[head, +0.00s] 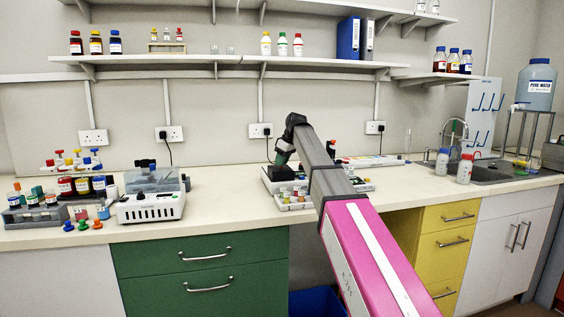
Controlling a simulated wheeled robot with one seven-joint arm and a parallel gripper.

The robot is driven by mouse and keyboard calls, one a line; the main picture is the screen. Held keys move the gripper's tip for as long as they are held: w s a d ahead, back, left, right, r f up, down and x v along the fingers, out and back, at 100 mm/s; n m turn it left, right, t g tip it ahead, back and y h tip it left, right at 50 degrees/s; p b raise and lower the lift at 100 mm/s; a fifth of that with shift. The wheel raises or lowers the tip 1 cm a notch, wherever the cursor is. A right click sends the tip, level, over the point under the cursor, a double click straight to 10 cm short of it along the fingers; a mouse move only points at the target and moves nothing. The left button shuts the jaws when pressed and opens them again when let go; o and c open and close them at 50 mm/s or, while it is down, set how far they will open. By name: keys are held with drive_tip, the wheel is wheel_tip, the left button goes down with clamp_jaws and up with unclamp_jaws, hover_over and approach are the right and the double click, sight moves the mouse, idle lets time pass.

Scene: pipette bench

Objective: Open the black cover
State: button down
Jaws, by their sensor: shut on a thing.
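My arm reaches across the bench, and my gripper (281,163) points down over a white device (267,183) near the middle of the worktop. The black cover (284,173) is the dark part on this device, directly under my gripper. My gripper is shut on it. The fingertips are small and dark here, so the exact grip point is hard to see. My arm hides the device's right side, and I cannot tell how far the cover is raised.
A white machine with a clear grey lid (153,181) stands to the left. Bottle racks (35,215) and coloured stoppers (83,225) are at the far left. White bottles (465,168) stand by the sink (490,172). The worktop (225,200) is clear between the two machines.

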drive_tip(key=w+a, duration=0.1)
drive_tip(key=w, duration=0.2)
drive_tip(key=w+a, duration=0.1)
drive_tip(key=w, duration=0.3)
drive_tip(key=w+a, duration=0.1)
drive_tip(key=w, duration=0.3)
drive_tip(key=shift+a, duration=0.1)
drive_tip(key=shift+s, duration=0.1)
drive_tip(key=c, duration=0.9)
unclamp_jaws()
drive_tip(key=v, duration=1)
drive_tip(key=shift+d+r, duration=0.25)
drive_tip(key=shift+r, duration=0.1)
drive_tip(key=shift+s, duration=0.1)
